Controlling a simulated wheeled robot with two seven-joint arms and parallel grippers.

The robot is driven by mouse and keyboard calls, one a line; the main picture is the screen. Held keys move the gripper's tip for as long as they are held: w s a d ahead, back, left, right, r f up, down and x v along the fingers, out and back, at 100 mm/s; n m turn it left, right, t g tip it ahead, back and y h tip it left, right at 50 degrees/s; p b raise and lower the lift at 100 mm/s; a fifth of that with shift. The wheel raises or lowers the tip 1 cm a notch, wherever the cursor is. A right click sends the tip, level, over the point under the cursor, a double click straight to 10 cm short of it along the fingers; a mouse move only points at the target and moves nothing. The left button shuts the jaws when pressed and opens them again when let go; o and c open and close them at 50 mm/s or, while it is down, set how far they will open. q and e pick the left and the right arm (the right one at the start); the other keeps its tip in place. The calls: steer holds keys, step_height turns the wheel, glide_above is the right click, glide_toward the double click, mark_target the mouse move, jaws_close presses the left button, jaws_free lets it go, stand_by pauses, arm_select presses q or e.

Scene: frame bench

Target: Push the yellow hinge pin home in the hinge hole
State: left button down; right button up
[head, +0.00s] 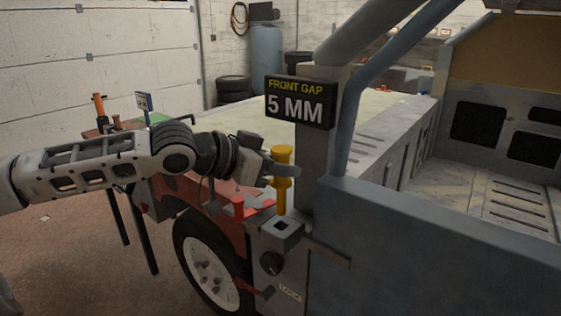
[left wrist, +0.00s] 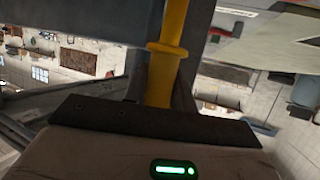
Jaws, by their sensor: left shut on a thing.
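The yellow hinge pin (head: 282,197) stands upright with its thick head at the top. My left gripper (head: 284,171) comes in from the left and is shut on the pin just below its head. Below it is the grey hinge block (head: 283,239) with a dark hole in its top face. The pin's lower end shows over this hole; I cannot tell if its tip is just inside. In the left wrist view the yellow pin with its collar (left wrist: 166,50) runs down behind the dark gripper edge. My right gripper is not in view.
A sign (head: 300,102) reading "FRONT GAP 5 MM" sits on the post behind the pin. The blue-grey door panel (head: 430,250) is close on the right. A red part (head: 238,206) stands left of the block. The wheel (head: 208,265) is lower left.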

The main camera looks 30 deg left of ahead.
mark_target(280, 204)
arm_select(q)
steer(key=shift+f+b, duration=0.3)
steer(key=shift+f, duration=0.35)
steer(key=shift+r+p, duration=0.1)
steer(key=shift+p, duration=0.45)
stand_by(0.6)
stand_by(1.0)
steer(key=shift+f+b, duration=2.25)
steer(key=shift+f, duration=1.3)
